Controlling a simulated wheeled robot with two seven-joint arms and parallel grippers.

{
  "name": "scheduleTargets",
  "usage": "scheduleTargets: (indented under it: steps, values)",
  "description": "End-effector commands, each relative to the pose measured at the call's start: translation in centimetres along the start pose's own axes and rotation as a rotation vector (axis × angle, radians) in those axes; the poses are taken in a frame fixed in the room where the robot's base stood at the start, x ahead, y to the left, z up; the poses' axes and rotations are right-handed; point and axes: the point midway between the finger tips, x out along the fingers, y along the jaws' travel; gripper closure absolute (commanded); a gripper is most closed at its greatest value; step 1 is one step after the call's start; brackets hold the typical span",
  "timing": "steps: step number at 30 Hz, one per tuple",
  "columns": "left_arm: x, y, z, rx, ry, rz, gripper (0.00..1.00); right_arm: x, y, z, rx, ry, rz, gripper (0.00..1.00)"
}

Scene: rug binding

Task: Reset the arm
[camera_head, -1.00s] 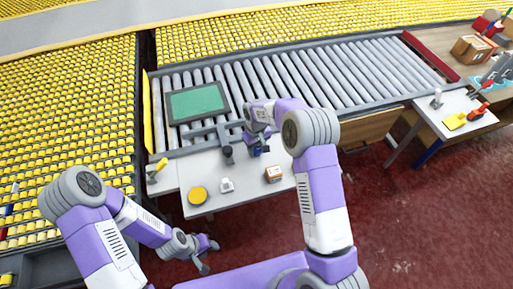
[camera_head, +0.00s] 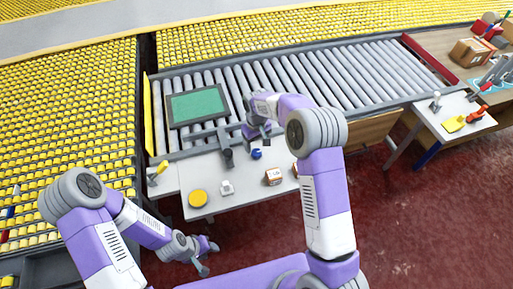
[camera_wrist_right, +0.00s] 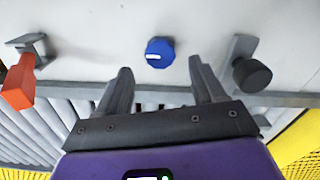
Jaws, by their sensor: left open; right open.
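My right gripper (camera_head: 258,136) hangs over the back edge of the white table (camera_head: 225,208). It is open and empty. In the right wrist view its two fingers (camera_wrist_right: 160,82) point at a blue knob (camera_wrist_right: 160,52) with a white mark, which lies ahead of the tips with a visible gap. The blue knob also shows in the head view (camera_head: 256,154), just below the gripper. My left gripper (camera_head: 208,257) is low at the left, over the floor in front of the table, open with nothing seen in it.
A black knob (camera_wrist_right: 252,73) and an orange handle (camera_wrist_right: 18,85) flank the blue knob. A yellow disc (camera_head: 198,198), a small white object (camera_head: 227,188) and a brown box (camera_head: 272,177) sit on the table. A roller conveyor (camera_head: 330,80) with a green panel (camera_head: 197,104) lies behind.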

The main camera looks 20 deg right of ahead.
Motion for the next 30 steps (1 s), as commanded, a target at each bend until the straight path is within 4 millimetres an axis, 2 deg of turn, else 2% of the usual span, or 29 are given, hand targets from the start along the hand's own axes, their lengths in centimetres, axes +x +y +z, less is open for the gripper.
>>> scheduleTargets:
  steps: [3, 6, 23, 26, 30]
  values:
    - [-0.3, 0.1, 0.0, 0.000, 0.000, 0.000, 0.57, -1.7, 0.0, -0.1, 0.000, 0.002, 0.000, 0.31]
    - [-0.4, 0.1, 0.0, 0.000, 0.000, 0.000, 0.57, -2.4, 0.0, -0.1, -0.001, 0.002, 0.000, 0.31]
    - [-0.4, 0.1, 0.0, 0.000, 0.000, 0.000, 0.57, -2.6, 0.0, 0.0, 0.000, 0.000, 0.000, 0.31]
    - [-1.2, 0.5, 0.1, 0.000, 0.000, 0.000, 0.57, -3.4, 0.0, 0.0, 0.000, 0.000, 0.000, 0.31]
    - [-3.8, 1.4, 0.2, 0.000, 0.000, 0.000, 0.57, -6.2, 0.0, 0.0, 0.000, 0.001, 0.000, 0.31]
